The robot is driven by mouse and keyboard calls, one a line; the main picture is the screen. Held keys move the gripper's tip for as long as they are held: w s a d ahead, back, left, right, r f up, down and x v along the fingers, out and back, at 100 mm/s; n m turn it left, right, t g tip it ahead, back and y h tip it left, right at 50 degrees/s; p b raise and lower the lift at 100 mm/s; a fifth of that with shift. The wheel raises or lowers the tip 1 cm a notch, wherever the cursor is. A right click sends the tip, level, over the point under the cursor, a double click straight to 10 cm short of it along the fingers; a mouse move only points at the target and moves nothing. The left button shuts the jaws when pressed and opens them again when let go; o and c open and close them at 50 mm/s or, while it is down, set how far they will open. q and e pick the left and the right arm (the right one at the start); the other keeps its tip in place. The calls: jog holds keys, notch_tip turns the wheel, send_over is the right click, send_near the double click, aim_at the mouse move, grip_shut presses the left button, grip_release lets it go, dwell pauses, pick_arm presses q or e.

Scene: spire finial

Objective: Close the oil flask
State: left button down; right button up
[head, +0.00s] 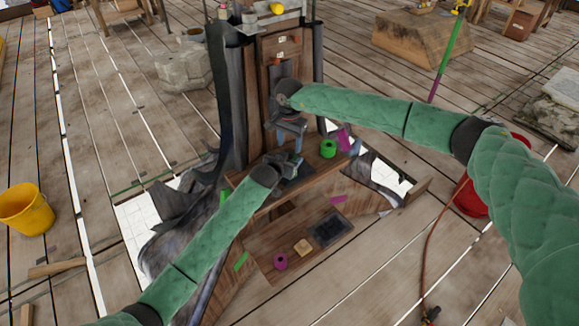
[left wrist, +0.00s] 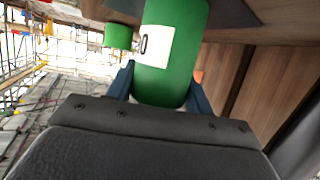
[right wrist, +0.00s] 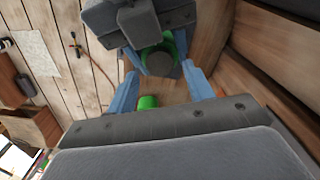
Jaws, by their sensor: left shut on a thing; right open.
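The green oil flask (left wrist: 172,50) with a white label fills the middle of the left wrist view. My left gripper (left wrist: 161,88) is shut on it, a finger on each side. In the head view my left gripper (head: 287,168) is low at the wooden stand, and the flask is mostly hidden. My right gripper (head: 297,143) is just above it, pointing down. In the right wrist view the right gripper's blue fingers (right wrist: 161,80) are apart, and a round green top with a grey centre (right wrist: 160,62) shows between them. I cannot tell whether that centre is a cap or an opening.
A smaller green cylinder (head: 327,148) stands on the shelf at right; it also shows in the left wrist view (left wrist: 118,36). A dark tray (head: 331,228), a magenta roll (head: 280,261) and a tan block (head: 303,247) lie on the lower board. A tall wooden post (head: 279,50) rises behind.

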aim_at(290, 151)
jog(key=shift+f, duration=1.55)
jog(key=shift+c, duration=0.4)
jog(key=c, duration=0.9)
jog(key=m, duration=0.4)
jog(key=shift+m, duration=0.3)
jog(key=o, duration=1.1)
jog(key=shift+s, duration=0.1)
jog(key=shift+o, duration=0.2)
notch_tip(290, 151, up, 12)
